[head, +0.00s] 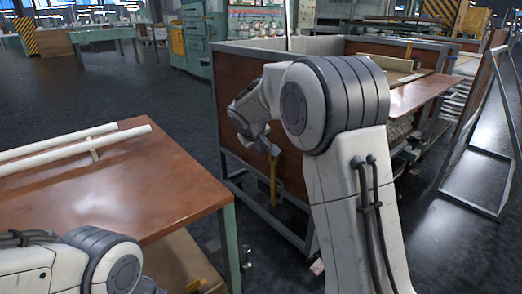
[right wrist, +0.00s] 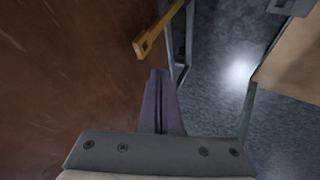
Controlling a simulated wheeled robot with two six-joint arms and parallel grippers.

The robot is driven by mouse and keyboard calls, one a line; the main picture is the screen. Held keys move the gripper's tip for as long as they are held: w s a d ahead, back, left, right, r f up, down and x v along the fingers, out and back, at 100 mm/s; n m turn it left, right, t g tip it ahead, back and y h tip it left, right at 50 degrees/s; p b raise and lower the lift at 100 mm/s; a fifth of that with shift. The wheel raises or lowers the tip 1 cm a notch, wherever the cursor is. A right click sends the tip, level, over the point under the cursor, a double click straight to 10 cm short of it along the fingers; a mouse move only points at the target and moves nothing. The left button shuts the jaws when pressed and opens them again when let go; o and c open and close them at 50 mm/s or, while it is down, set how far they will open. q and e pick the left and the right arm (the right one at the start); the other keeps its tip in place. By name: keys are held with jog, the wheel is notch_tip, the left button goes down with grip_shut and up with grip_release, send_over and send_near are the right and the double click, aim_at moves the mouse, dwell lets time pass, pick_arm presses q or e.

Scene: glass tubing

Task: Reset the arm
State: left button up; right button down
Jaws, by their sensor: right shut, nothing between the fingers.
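My right arm (head: 350,190) rises in the middle of the head view and bends over to the left. Its right gripper (head: 270,146) hangs in front of the brown side panel of a large metal-framed bin (head: 285,165). In the right wrist view the right gripper (right wrist: 158,75) has its fingers together with nothing between them. Part of my left arm (head: 95,265) shows at the lower left of the head view, beside the table. The left gripper is out of view.
White tubes (head: 75,152) lie on the brown-topped table (head: 150,195) at the left. A yellow bar (head: 273,180) is on the bin's side, just below my right gripper; it also shows in the wrist view (right wrist: 160,30). Dark floor (head: 130,85) is open behind the table.

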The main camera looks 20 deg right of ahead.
jog(key=s+a+f+m+g+y, duration=0.15)
jog(key=s+f, duration=0.25)
jog(key=s, duration=0.5)
jog(key=s+a+f+g+y, duration=0.1)
jog(key=s+a+f, duration=0.25)
jog(key=s, duration=0.65)
jog(key=s+a+f+m+g+y, duration=0.15)
jog(key=s+f, duration=0.25)
jog(key=s, duration=0.5)
jog(key=s+a+r+n+g+y+p, duration=0.1)
jog(key=s+a+r+n+p, duration=0.3)
jog(key=s+a+r+p, duration=0.4)
jog(key=s+a+r+n+g+p, duration=0.2)
jog(key=s+a+r+n+p, duration=0.3)
jog(key=r, duration=0.5)
notch_tip(320, 180, up, 37)
jog(key=m+p, duration=0.1)
jog(key=p, duration=3.6)
jog(key=shift+s+a, duration=0.35)
jog(key=shift+s, duration=0.05)
